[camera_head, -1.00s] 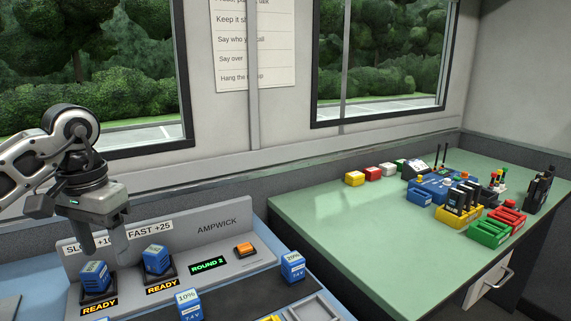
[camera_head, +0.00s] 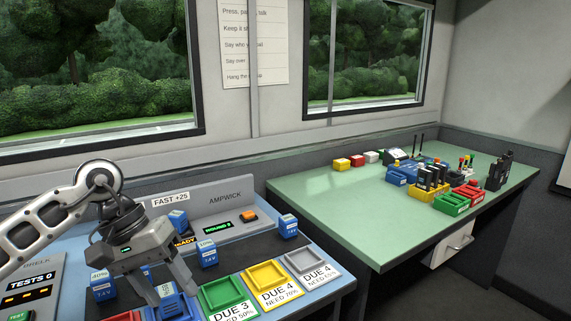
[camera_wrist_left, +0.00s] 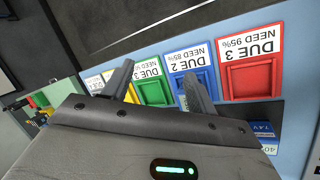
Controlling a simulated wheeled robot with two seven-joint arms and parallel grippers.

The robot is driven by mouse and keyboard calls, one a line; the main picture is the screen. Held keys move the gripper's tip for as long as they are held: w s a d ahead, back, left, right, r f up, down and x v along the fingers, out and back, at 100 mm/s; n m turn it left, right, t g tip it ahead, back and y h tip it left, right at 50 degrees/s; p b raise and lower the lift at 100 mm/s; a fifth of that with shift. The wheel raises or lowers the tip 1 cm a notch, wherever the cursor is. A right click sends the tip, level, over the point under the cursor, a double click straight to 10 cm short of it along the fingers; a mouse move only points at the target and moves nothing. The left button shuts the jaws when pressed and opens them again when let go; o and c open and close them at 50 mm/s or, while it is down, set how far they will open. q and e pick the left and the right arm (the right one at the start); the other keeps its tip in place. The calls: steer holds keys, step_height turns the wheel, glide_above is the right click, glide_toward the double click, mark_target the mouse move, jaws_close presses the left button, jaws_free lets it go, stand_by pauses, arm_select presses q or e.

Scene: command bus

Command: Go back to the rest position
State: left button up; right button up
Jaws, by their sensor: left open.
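My left gripper (camera_head: 174,290) hangs over the blue bench, jaws apart, with nothing seen between its fingers. In the left wrist view its fingers (camera_wrist_left: 158,84) are spread above the green tray (camera_wrist_left: 152,92) and the blue tray (camera_wrist_left: 193,85). The red tray (camera_wrist_left: 250,78) lies to their right. In the head view the gripper hides part of the bench and the charger behind it. My right gripper is out of view.
A green tray (camera_head: 222,291), a yellow tray (camera_head: 265,275) and a grey tray (camera_head: 305,261) line the bench front. Blue batteries stand at the back (camera_head: 288,226) and middle (camera_head: 208,254). A green table (camera_head: 350,205) with radios stands right.

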arm_select(q)
steer(key=s+d+r+n+h+p, duration=0.1)
steer(key=s+d+n+h, duration=0.3)
steer(key=d+n+h, duration=0.4)
steer(key=s+d+r+n+h, duration=0.2)
steer(key=s+d+n+h, duration=0.1)
steer(key=d+n+h, duration=0.6)
steer(key=w+a+f+m+t+y, duration=0.15)
steer(key=f+m+t+y, duration=0.35)
steer(key=m, duration=0.6)
steer(key=a+f+m+t+y+p, duration=0.1)
steer(key=a+m+t+y, duration=0.2)
steer(key=m+t, duration=0.65)
steer(key=w+a+f+m+t+y, duration=0.1)
steer(key=a+f+m+t+y, duration=0.25)
steer(key=m, duration=1.05)
steer(key=s+a+f+n+g+y, duration=0.4)
steer(key=s+f+n+g+y, duration=0.2)
steer(key=s+f+n, duration=0.5)
step_height(320, 180, down, 3)
steer(key=n+y, duration=0.1)
steer(key=n, duration=0.4)
steer(key=shift+s+g+p, duration=0.25)
steer(key=shift+g+p, duration=0.05)
steer(key=shift+p, duration=0.1)
steer(key=shift+f, duration=0.1)
jaws_close()
